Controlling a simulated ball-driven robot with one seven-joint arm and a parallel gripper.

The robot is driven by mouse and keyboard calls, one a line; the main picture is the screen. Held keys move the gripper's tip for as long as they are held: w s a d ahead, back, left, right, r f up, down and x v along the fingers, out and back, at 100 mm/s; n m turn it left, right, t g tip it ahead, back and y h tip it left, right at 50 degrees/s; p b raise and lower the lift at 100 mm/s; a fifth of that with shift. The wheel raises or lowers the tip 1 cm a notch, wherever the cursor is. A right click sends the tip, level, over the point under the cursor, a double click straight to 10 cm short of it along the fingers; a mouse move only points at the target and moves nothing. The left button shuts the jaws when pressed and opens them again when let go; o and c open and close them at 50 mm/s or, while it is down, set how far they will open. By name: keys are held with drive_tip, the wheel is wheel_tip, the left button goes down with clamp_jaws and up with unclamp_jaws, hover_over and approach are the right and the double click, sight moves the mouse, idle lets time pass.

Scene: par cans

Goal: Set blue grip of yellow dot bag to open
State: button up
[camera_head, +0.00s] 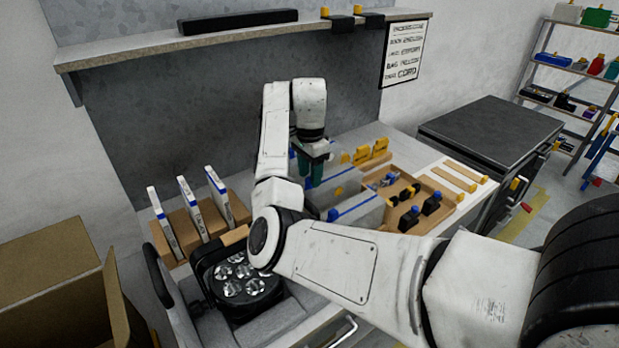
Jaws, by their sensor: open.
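My gripper (312,180) points down with green fingers, open, over the back of the work table. Just right of and below it is a pale grey bag (325,198) with a yellow dot (338,191) and a blue strip (343,173) along its top edge. A second grey bag (365,213) stands in front of it, with a blue strip and a small blue grip (333,214) at its left end. The blue grip of the yellow dot bag is not clear; my gripper and arm hide part of that area. I cannot tell whether the fingers touch anything.
A wooden tray (437,190) with several black, blue-topped parts lies to the right. Yellow blocks (370,152) stand behind. A par can (240,283) and upright white boards (190,205) are at left. A shelf (240,37) runs above. A dark cabinet top (490,128) is clear.

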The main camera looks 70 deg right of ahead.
drive_tip(key=shift+f, duration=0.75)
drive_tip(key=shift+c, duration=0.2)
clamp_jaws()
